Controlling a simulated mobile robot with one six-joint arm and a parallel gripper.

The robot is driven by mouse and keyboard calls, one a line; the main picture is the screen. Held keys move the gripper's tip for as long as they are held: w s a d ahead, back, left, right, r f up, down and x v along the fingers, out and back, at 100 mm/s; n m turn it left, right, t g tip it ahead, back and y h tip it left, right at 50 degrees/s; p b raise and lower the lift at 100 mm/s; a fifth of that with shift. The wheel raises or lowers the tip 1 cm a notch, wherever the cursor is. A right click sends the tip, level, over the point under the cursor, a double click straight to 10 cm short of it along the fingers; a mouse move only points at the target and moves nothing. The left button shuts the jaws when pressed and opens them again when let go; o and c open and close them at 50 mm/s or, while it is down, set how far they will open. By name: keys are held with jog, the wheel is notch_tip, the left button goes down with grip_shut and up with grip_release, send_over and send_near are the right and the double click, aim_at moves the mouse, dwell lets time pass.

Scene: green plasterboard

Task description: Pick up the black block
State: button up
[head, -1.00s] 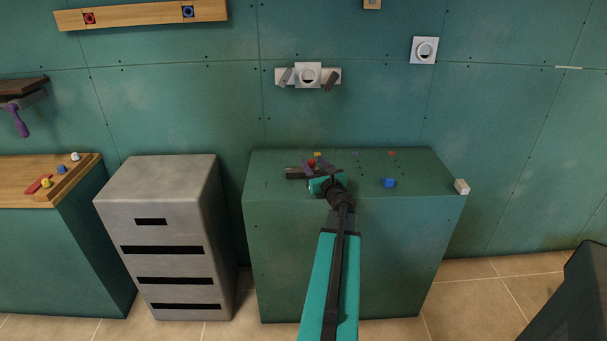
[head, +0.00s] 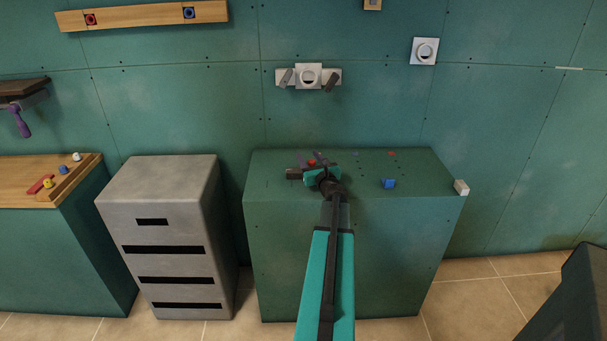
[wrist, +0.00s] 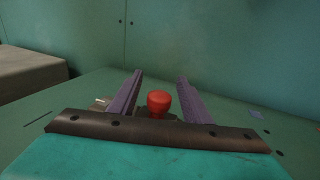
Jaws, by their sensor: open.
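My gripper (head: 311,157) is over the green cabinet top, its two purple fingers apart and pointing toward the back wall. In the wrist view the open fingers (wrist: 158,82) stand on either side of a red rounded knob (wrist: 159,101). The red knob (head: 311,162) also shows between the fingers in the head view. Something dark brownish lies low around the knob, partly hidden by my gripper's dark crossbar. I cannot tell whether it is the black block; no separate black block shows clearly.
A grey drawer unit (head: 165,180) stands left. White fittings (head: 308,76) are on the wall behind.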

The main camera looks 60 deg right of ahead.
jog(key=shift+w+d, duration=0.1)
jog(key=shift+c, duration=0.4)
grip_shut()
